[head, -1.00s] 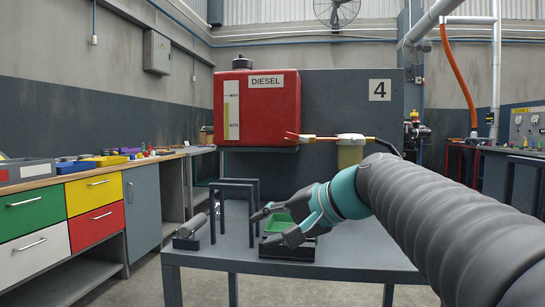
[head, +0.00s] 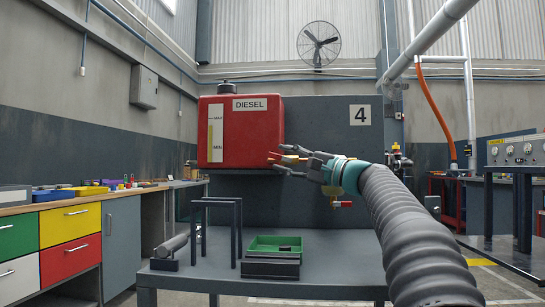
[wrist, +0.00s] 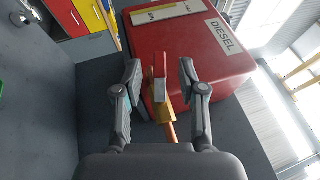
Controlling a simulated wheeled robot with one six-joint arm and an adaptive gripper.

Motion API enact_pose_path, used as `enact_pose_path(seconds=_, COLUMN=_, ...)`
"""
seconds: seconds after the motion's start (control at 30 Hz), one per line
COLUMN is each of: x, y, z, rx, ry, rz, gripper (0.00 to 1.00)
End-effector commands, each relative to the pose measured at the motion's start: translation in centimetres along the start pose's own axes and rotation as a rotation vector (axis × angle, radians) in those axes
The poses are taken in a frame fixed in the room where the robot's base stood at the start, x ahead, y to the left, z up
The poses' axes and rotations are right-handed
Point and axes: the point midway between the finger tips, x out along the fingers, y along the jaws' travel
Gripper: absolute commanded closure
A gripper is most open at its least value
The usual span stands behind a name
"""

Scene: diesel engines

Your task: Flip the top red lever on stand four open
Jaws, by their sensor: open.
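The top red lever (head: 273,160) sticks out left beside the lower right of the red DIESEL tank (head: 240,135) on stand four, marked by a 4 plate (head: 360,115). In the wrist view the red lever (wrist: 159,65) stands between my fingers on a brass-yellow valve body (wrist: 165,110). My gripper (head: 281,161) is open around the lever, with a visible gap on each side in the wrist view (wrist: 160,74). My fingers and hand hide much of the valve in the head view.
A lower red handle (head: 342,204) shows beneath my wrist. On the stand's table (head: 335,270) are a green tray (head: 275,243), a dark frame (head: 238,228) and a grey cylinder (head: 172,245). A workbench with coloured drawers (head: 68,227) stands left.

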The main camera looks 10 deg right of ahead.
Motion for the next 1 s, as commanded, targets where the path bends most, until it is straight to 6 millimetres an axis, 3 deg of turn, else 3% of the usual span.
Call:
enact_pose_path(seconds=0.23, x=3.2, y=0.0, z=0.1, rx=-0.001, ry=-0.002, rz=0.001, gripper=0.59)
enact_pose_path(seconds=0.63, x=4.0, y=0.1, z=0.0, rx=-0.001, ry=0.001, rz=0.001, gripper=0.59)
enact_pose_path(seconds=0.8, x=4.0, y=0.0, z=0.0, rx=-0.001, ry=0.001, rz=0.001, gripper=0.99)
enact_pose_path(seconds=1.0, x=4.0, y=0.0, z=0.0, rx=-0.002, ry=0.001, rz=0.003, gripper=1.00)
